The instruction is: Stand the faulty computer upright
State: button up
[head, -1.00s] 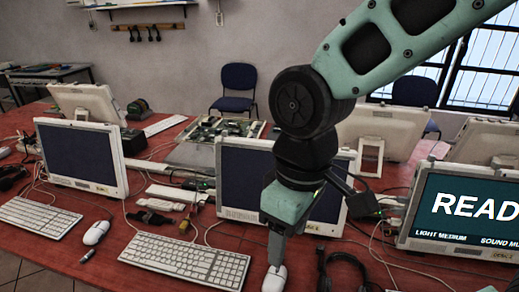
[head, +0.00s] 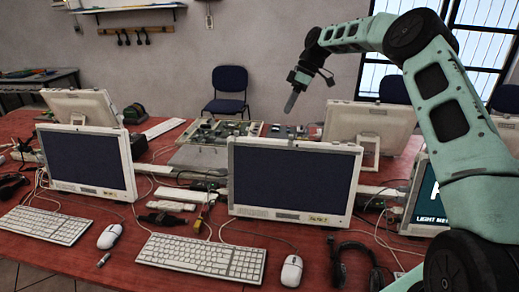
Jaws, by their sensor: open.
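A white all-in-one computer with a dark screen (head: 290,180) stands upright on the red table in the middle of the head view. A second dark-screened computer (head: 87,160) stands upright at the left. At the right, another one (head: 425,200) has a lit teal screen, partly hidden by my arm. None of these is visibly marked as faulty. Behind the middle computer lies a flat unit with exposed circuit parts (head: 222,132). My gripper (head: 290,104) is open and empty, pointing down, raised above and behind the middle computer's top edge in the picture.
Two keyboards (head: 200,257), mice (head: 291,270) and black headphones (head: 352,262) lie along the front of the table. Cables and adapters crowd the gaps between computers. More computers (head: 372,130) stand with their backs toward me at the far side.

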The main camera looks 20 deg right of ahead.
aim_at(268, 149)
jog(key=p+x, duration=0.5)
jog(key=x, duration=1.2)
jog(key=c, duration=1.2)
jog(key=shift+s+a+f+b, duration=0.15)
jog(key=shift+s+a+b, duration=0.1)
jog(key=shift+b, duration=0.15)
grip_shut()
jog(key=shift+c, duration=0.2)
grip_release()
jog(key=s+a, duration=0.1)
jog(key=s+a+b, duration=0.1)
jog(key=s, duration=0.1)
jog(key=shift+s+a+r, duration=0.15)
jog(key=shift+r, duration=0.2)
jog(key=o, duration=1.2)
jog(key=shift+o, duration=0.2)
jog(key=shift+r, duration=0.1)
